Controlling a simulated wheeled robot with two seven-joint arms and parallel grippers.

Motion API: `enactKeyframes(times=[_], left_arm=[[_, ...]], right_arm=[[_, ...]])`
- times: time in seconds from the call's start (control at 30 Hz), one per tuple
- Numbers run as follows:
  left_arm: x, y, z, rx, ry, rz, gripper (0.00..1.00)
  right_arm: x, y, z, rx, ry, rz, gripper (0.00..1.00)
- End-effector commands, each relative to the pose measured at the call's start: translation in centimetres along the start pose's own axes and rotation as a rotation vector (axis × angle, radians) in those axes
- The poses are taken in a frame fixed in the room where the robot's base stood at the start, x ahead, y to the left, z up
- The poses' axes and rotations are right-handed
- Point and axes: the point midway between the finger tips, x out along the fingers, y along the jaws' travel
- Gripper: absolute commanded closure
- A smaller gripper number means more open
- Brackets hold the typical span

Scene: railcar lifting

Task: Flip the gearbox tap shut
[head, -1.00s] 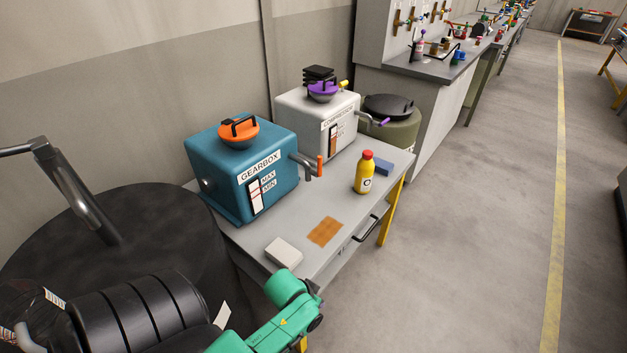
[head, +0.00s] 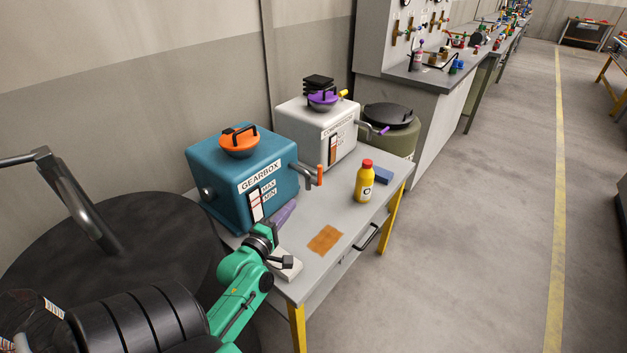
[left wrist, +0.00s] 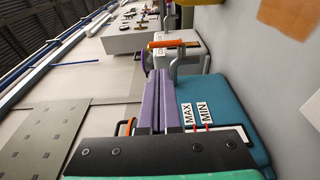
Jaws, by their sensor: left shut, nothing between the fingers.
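The blue gearbox (head: 225,165) stands on the grey table with its MAX/MIN gauge facing front. Its tap is a grey bent spout with an orange handle (head: 320,175) at the box's right side; the handle stands upright. In the left wrist view, turned sideways, the orange handle (left wrist: 173,43) shows just beyond the fingertips, apart from them. My left gripper (head: 290,206) has purple fingers, shut and empty, in front of the gauge and short of the tap. The fingers also show in the left wrist view (left wrist: 157,75). My right gripper is not in view.
A grey compressor (head: 300,125) stands behind the gearbox. A yellow bottle (head: 364,183), a blue block (head: 383,175), an orange-brown patch (head: 325,239) and a white block (head: 291,266), partly hidden by my arm, are on the table. A dark drum (head: 150,235) stands at left.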

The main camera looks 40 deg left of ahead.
Motion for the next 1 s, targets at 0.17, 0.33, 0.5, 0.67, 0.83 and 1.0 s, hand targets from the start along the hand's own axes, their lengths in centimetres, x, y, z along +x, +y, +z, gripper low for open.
enactKeyframes(times=[0.17, 0.33, 0.5, 0.67, 0.83, 1.0], left_arm=[[0.2, 0.1, 0.1, 0.003, -0.002, 0.000, 1.00], [2.3, 0.3, 0.1, 0.004, -0.002, 0.001, 1.00], [6.0, 0.2, 0.1, 0.005, -0.003, 0.001, 1.00], [9.6, 0.2, 0.1, 0.005, -0.003, 0.000, 1.00], [12.6, 0.1, 0.1, 0.007, -0.003, -0.002, 1.00], [14.0, 0.0, 0.1, 0.007, -0.002, -0.002, 1.00]], right_arm=[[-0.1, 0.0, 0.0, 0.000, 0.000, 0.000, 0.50], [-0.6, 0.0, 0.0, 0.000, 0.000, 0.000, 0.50], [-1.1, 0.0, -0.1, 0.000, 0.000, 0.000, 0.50], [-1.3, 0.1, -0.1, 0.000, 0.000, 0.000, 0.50], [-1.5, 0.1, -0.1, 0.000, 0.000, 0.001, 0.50], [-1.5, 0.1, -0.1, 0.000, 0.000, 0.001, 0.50]])
